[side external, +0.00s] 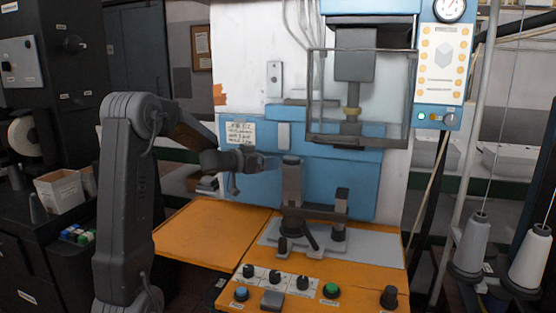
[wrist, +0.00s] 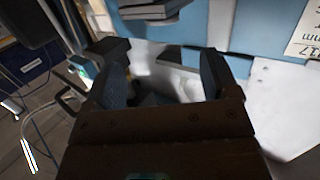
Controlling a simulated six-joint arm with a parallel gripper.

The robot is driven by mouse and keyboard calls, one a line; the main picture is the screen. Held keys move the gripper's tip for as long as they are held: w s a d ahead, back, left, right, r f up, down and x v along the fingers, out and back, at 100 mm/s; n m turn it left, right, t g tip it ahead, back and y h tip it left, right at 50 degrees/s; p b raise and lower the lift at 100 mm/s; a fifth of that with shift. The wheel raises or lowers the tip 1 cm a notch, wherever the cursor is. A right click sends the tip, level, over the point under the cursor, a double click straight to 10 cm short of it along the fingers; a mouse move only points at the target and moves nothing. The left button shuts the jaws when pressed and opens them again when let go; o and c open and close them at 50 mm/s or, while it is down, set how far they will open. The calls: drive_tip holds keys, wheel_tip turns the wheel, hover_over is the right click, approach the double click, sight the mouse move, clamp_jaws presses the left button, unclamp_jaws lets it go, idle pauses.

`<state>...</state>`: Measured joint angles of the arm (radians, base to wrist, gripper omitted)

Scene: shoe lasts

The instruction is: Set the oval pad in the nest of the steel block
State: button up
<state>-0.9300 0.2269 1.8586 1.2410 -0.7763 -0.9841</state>
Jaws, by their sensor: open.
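My gripper (side external: 268,163) is at the left of a tall grey post (side external: 291,190), near the height of its top. In the wrist view my gripper (wrist: 163,82) has its two fingers apart, with no held thing visible between them. A bright grey surface and dark shapes show past the fingers, too unclear to name. I cannot make out the oval pad in either view. I cannot tell which of the grey metal parts on the bench is the steel block, and no nest shows clearly.
The post and a shorter dark post (side external: 340,215) stand on a grey plate (side external: 375,248) on the orange bench (side external: 200,235). A press head in a clear guard (side external: 408,95) hangs above. Knobs and buttons (side external: 331,290) line the front. The bench's left part is clear.

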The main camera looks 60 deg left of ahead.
drive_tip(key=s+d+r+n+g+y, duration=0.1)
drive_tip(key=d+r+g+y, duration=0.1)
drive_tip(key=d, duration=0.6)
drive_tip(key=s+d+r+n+g+y, duration=0.1)
drive_tip(key=s+d+r+y, duration=0.1)
drive_tip(key=d, duration=0.6)
drive_tip(key=s+d+f+m+g+h, duration=0.2)
drive_tip(key=s+d+f+g+h, duration=0.1)
drive_tip(key=s+d, duration=0.5)
drive_tip(key=s+d+f+m+g+h, duration=0.2)
drive_tip(key=s+d+f+g+h, duration=0.2)
drive_tip(key=s+d, duration=0.4)
drive_tip(key=d, duration=0.4)
drive_tip(key=shift+s+d+f, duration=0.2)
drive_tip(key=shift+s+d, duration=0.15)
drive_tip(key=shift+d, duration=0.05)
